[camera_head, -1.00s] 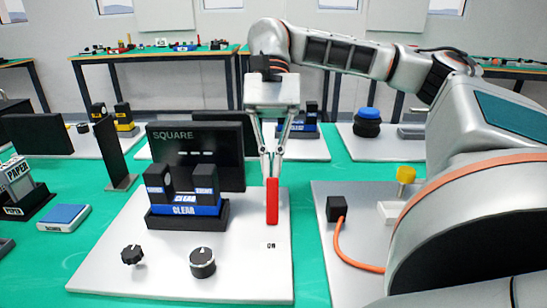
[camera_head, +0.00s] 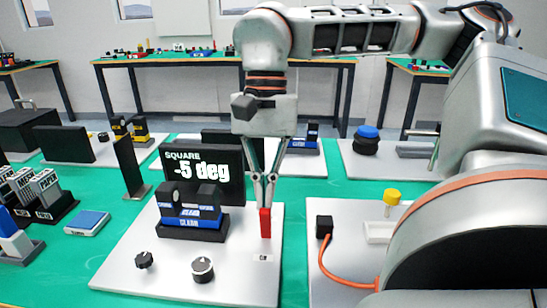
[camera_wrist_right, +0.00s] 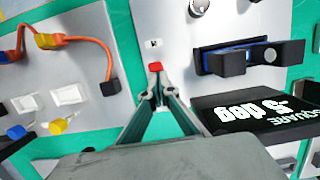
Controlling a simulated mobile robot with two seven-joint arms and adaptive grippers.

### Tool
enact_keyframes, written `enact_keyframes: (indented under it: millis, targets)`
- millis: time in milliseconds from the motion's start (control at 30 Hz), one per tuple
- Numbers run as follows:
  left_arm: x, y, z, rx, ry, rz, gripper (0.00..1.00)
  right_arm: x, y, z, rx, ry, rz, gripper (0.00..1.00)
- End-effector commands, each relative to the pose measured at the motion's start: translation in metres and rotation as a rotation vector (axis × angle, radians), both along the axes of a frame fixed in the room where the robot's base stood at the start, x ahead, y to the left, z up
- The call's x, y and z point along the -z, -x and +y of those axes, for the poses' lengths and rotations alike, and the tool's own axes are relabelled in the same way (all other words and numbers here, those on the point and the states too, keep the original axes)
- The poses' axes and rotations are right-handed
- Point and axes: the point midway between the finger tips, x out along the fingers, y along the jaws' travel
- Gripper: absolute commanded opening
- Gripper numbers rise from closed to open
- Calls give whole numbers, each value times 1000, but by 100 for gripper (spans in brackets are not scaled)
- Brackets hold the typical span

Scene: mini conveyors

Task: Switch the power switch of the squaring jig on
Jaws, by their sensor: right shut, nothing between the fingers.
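The squaring jig stands on a white base plate (camera_head: 170,280). Its black display (camera_head: 212,180) is lit and reads "SQUARE -5 deg"; it also shows upside down in the right wrist view (camera_wrist_right: 245,115). The red power switch (camera_head: 265,222) is at the right side of the plate, with a small label in front of it. My right gripper (camera_head: 267,203) is shut and empty, pointing down, with its fingertips right at the top of the red switch. In the right wrist view the red switch (camera_wrist_right: 155,67) shows just beyond the fingertips. My left gripper is not in view.
Two black knobs (camera_head: 203,269) sit at the front of the plate, and a blue-and-black clamp block (camera_head: 190,222) is in its middle. A neighbouring plate at the right carries a black box with an orange cable (camera_head: 335,272) and a yellow knob (camera_head: 392,197).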

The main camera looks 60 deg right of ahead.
Motion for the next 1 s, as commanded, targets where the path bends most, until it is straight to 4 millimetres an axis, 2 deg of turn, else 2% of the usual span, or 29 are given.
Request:
enact_keyframes:
  millis: [133,400,800,1000]
  targets:
    - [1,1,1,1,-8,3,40,-1,5,9,-1,1,2,0]
    - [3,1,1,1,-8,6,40,0,4,8,0,-3,4,0]
    - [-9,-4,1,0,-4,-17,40,-16,4,8,0,-2,1,0]
    - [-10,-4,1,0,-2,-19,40,-16,4,8,0,-3,4,0]
